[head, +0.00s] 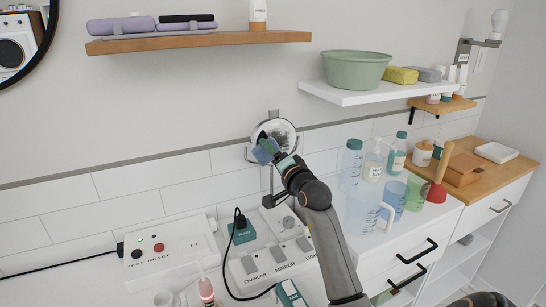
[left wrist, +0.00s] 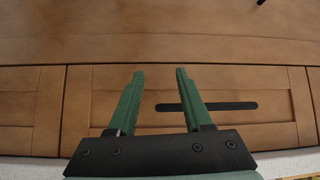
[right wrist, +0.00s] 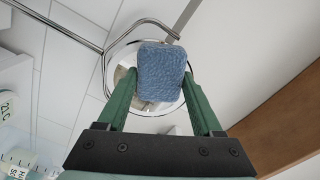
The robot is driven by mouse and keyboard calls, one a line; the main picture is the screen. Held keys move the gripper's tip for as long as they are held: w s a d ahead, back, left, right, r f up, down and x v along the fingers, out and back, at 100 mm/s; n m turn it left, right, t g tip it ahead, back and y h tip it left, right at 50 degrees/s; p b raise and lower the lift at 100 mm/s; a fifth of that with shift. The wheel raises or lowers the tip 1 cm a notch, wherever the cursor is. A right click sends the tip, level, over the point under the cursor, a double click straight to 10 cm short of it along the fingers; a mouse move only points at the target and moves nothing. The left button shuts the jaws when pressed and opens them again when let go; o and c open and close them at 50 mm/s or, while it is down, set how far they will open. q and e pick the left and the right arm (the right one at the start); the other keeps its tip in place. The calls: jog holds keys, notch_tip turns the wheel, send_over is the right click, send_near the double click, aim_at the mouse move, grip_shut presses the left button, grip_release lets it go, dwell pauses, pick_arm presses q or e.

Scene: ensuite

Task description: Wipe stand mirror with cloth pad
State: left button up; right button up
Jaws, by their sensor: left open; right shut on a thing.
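The round stand mirror (head: 284,136) stands before the tiled wall in the head view, partly hidden behind my right gripper. The right wrist view shows its face and rim (right wrist: 124,66) close behind a blue cloth pad (right wrist: 161,72). My right gripper (head: 272,150) is shut on the pad, with a green finger on each side. The pad overlaps the mirror's face; I cannot tell whether it touches. In the head view the pad (head: 265,151) is at the mirror's lower left. My left gripper (left wrist: 158,75) is open and empty, facing a brown wooden panel front with a dark handle.
A switch panel (head: 272,262), a white box with buttons (head: 168,252) and a teal plug (head: 243,232) sit below the mirror. Bottles, a clear jug (head: 364,210) and a red plunger (head: 437,193) stand to the right. A wooden shelf (head: 200,42) and a white shelf (head: 345,95) are above.

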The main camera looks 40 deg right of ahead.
jog(key=shift+x, duration=0.9)
dwell(0.5)
jog(key=shift+s+d+f+b, duration=0.1)
jog(key=shift+s+d+b, duration=0.15)
jog(key=shift+d+b, duration=0.3)
jog(key=shift+s+d+f+b, duration=0.1)
jog(key=shift+s+d+b, duration=0.15)
jog(key=shift+d, duration=0.45)
jog(key=shift+s+d+r+b, duration=0.15)
jog(key=shift+s+d+b, duration=0.15)
jog(key=shift+d, duration=0.4)
